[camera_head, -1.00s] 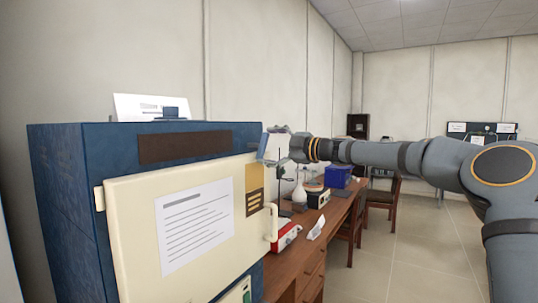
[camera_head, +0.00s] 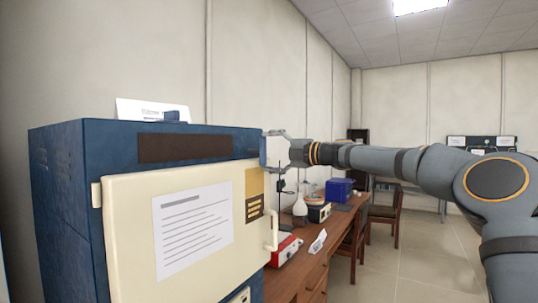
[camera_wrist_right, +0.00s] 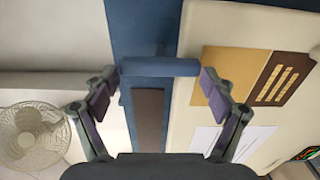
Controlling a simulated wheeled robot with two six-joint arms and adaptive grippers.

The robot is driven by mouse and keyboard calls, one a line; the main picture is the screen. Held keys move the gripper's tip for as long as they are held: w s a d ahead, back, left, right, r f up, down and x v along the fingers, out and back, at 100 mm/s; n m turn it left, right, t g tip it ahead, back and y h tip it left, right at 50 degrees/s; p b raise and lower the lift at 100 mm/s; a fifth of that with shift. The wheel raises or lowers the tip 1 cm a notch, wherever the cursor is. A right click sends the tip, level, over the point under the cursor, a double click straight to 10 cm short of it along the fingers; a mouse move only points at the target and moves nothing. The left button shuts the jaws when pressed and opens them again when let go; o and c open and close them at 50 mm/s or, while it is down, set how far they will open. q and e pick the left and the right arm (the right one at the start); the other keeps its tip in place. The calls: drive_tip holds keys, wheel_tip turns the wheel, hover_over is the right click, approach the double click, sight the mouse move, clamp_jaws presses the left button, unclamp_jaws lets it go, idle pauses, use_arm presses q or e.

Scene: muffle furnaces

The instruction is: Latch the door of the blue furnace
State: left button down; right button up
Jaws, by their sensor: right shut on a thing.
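The blue furnace (camera_head: 75,190) stands at the left in the head view. Its cream door (camera_head: 130,250) looks closed against the front, with a pale handle (camera_head: 272,228) at its right side. My right gripper (camera_head: 277,148) is at the upper right corner of the furnace. In the right wrist view my right gripper (camera_wrist_right: 160,78) is shut on a short blue latch bar (camera_wrist_right: 160,67), which spans between its fingertips. The bar lies beside the door's edge; whether it is engaged cannot be told. My left gripper is not in view.
A wooden bench (camera_head: 318,268) right of the furnace carries a white flask (camera_head: 300,210), a red-and-white device (camera_head: 286,250) and a blue box (camera_head: 339,190). A chair (camera_head: 384,215) stands beyond. The floor (camera_head: 420,270) at right is clear.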

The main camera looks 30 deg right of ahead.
idle(0.3)
drive_tip(key=o, duration=1)
drive_tip(key=v, duration=1.2)
drive_tip(key=shift+f, duration=0.1)
